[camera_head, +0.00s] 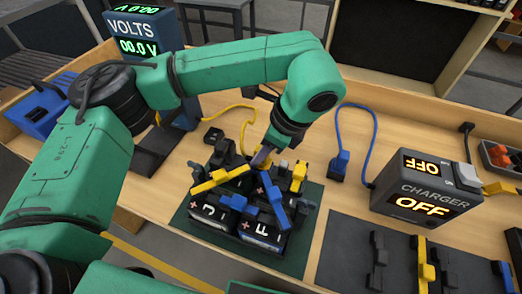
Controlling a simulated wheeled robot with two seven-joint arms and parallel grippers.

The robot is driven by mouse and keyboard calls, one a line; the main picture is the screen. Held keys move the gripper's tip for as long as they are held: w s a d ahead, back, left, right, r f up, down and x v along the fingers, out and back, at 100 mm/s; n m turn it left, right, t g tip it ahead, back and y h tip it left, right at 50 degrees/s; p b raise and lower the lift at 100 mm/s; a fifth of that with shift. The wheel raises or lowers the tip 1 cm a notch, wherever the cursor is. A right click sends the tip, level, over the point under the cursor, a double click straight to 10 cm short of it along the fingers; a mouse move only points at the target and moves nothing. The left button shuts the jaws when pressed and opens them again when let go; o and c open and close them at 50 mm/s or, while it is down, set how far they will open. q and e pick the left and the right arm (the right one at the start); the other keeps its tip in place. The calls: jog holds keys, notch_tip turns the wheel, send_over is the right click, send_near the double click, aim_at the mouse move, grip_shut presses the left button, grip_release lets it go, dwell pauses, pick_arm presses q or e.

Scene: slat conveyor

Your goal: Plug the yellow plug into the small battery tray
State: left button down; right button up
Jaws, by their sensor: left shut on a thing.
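My left gripper (264,154) reaches down from above to the back of a cluster of black batteries (262,232). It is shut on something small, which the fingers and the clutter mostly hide. A yellow cable (243,132) runs down to this spot, so the held thing looks like the yellow plug; its tip and whether it touches a socket cannot be made out. The batteries sit on a dark green tray (188,226) and carry yellow bars (222,180) and blue bars (277,208). My right gripper is not in view.
A charger (425,187) reading OFF stands at the right, with a blue plug (339,166) on a blue cable left of it. A volt meter (139,42) stands at the back left. A dark mat (345,250) at the front right holds several clamps. Bare wood lies between tray and charger.

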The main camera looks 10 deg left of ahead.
pick_arm(q)
jog(key=shift+f, duration=0.3)
jog(key=c, duration=0.6)
grip_release()
jog(key=v, duration=1.4)
jog(key=shift+r, duration=0.25)
jog(key=shift+r, duration=0.1)
